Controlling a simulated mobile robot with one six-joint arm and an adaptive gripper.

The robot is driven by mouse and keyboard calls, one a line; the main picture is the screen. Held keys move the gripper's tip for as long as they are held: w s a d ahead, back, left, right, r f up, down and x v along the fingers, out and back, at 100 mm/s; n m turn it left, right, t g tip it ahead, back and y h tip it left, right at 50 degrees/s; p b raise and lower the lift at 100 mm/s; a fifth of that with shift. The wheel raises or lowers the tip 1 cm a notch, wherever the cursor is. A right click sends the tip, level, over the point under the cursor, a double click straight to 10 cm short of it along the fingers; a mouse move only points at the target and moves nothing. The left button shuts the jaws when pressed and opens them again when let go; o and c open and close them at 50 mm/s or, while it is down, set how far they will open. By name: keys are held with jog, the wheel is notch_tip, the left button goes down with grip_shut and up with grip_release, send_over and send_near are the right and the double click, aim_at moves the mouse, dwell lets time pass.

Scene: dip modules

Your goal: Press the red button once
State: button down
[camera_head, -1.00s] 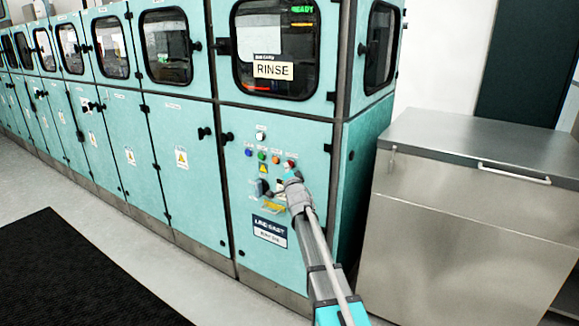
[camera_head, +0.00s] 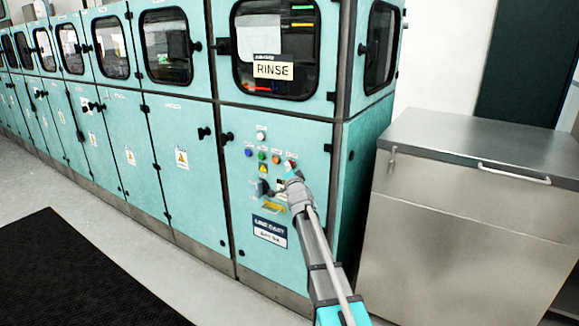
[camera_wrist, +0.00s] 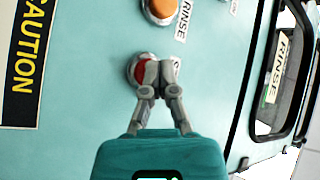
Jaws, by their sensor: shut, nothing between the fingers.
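The red button (camera_head: 290,164) is at the upper right of the control panel on the teal RINSE cabinet (camera_head: 262,200). In the wrist view the red button (camera_wrist: 140,70) shows as a red part inside a metal ring, partly hidden behind my fingertips. My gripper (camera_wrist: 158,70) is shut and empty, with its tips over the right part of the button. In the head view my gripper (camera_head: 291,178) is just below the button. I cannot tell for sure whether the tips touch it.
An orange button (camera_wrist: 160,8) sits close by, with blue and green buttons further left. A black selector knob (camera_head: 262,187) is below. A steel cabinet (camera_head: 470,215) stands to the right, and a black mat (camera_head: 75,275) lies on the floor at left.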

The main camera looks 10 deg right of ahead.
jog(key=shift+s+a, duration=0.55)
jog(key=shift+s, duration=0.05)
dwell(0.5)
jog(key=shift+s+a, duration=1.75)
jog(key=shift+a, duration=0.05)
